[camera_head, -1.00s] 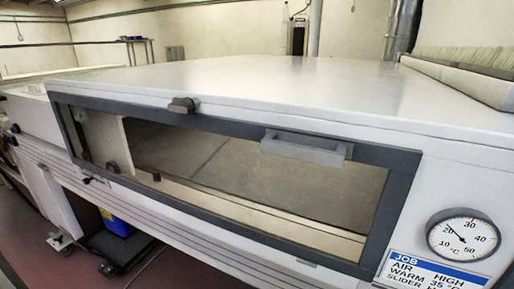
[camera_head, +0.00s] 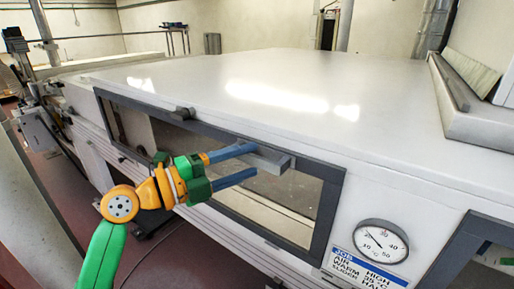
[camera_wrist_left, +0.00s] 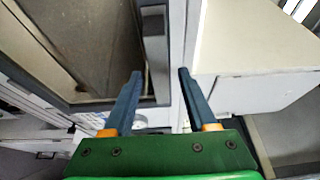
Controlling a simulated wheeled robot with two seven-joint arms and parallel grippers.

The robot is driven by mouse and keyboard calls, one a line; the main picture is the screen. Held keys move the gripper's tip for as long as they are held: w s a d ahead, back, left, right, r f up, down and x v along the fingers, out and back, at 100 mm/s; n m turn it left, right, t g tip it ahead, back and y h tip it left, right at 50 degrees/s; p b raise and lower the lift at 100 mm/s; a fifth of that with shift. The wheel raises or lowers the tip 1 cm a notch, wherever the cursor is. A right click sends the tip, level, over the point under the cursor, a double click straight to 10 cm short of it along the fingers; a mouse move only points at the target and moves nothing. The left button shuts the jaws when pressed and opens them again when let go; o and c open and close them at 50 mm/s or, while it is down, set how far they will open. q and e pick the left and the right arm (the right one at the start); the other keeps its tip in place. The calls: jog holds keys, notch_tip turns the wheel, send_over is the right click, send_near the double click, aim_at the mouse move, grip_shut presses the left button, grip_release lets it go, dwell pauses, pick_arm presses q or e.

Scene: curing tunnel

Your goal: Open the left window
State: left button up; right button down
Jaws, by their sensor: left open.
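The left window (camera_head: 310,207) is a long glass pane in a dark grey frame on the front of the white tunnel, and it looks closed. Its grey bar handle (camera_head: 276,163) sits on the upper frame. My left gripper (camera_head: 253,160) is open, with one blue finger above and one below the handle's left end; I cannot tell whether they touch it. In the left wrist view the open fingers (camera_wrist_left: 158,73) point toward the dark window frame (camera_wrist_left: 160,60), with nothing clearly held between them. My right gripper is not in view.
A dial thermometer (camera_head: 381,242) and a blue-white job sign (camera_head: 362,271) are right of the window. Another dark-framed window (camera_head: 447,262) shows at the right edge. A dark latch (camera_head: 183,113) sits on the upper frame. The tunnel's white top (camera_head: 290,85) is mostly clear.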

pick_arm(q)
jog(key=shift+w+d+r, duration=0.2)
jog(key=shift+w+d, duration=0.3)
jog(key=shift+d, duration=0.05)
jog(key=shift+d+f+p, duration=0.2)
jog(key=shift+d+p, duration=0.1)
jog(key=shift+d, duration=0.25)
jog(key=shift+s, duration=0.1)
jog(key=shift+c, duration=0.4)
jog(key=shift+a, duration=0.15)
grip_shut()
